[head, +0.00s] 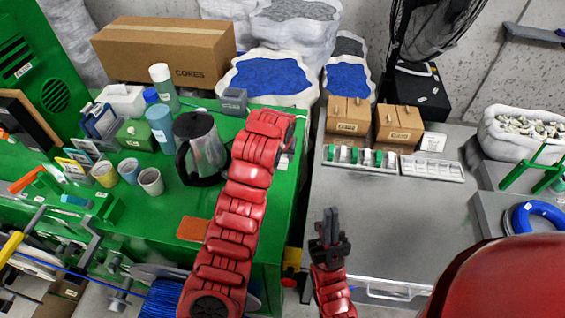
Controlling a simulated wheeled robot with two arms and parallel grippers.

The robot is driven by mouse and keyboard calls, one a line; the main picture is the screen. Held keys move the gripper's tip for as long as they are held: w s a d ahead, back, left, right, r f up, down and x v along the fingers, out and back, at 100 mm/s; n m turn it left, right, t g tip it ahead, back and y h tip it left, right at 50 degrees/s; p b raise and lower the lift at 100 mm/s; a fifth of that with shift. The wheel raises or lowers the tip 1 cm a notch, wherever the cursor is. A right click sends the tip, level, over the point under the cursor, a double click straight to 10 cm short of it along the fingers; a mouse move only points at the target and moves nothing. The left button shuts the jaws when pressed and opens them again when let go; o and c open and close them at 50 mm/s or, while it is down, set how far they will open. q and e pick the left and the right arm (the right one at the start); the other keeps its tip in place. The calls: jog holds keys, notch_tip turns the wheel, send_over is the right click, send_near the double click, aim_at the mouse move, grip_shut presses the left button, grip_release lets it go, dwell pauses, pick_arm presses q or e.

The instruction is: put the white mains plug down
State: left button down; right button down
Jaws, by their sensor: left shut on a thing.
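My left arm reaches up over the right part of the green bench (272,218). Its gripper (290,145) is at the bench's right edge, mostly hidden by my red wrist. A small whitish piece, apparently the white mains plug (284,162), shows just below the wrist. The left gripper is shut on it. I cannot tell whether the plug touches the bench. My right gripper (327,217) is dark and points up, over the near left edge of the grey bench (400,215). Its fingers look close together, but whether they are shut is unclear.
A steel kettle (207,150) stands left of my left arm, with cups (150,181) and bottles (160,125) further left. An orange pad (192,229) lies near the arm.

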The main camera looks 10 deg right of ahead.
aim_at(282, 164)
pick_arm(q)
jog(key=shift+f+p, duration=0.2)
jog(key=shift+p, duration=0.2)
notch_tip(282, 164, down, 2)
jog(key=shift+f+p, duration=0.2)
jog(key=shift+p, duration=0.8)
jog(key=shift+f, duration=0.35)
jog(key=shift+w+f+b, duration=0.1)
jog(key=shift+f+b, duration=0.25)
jog(key=shift+c, duration=2.1)
grip_release()
jog(key=shift+r, duration=0.1)
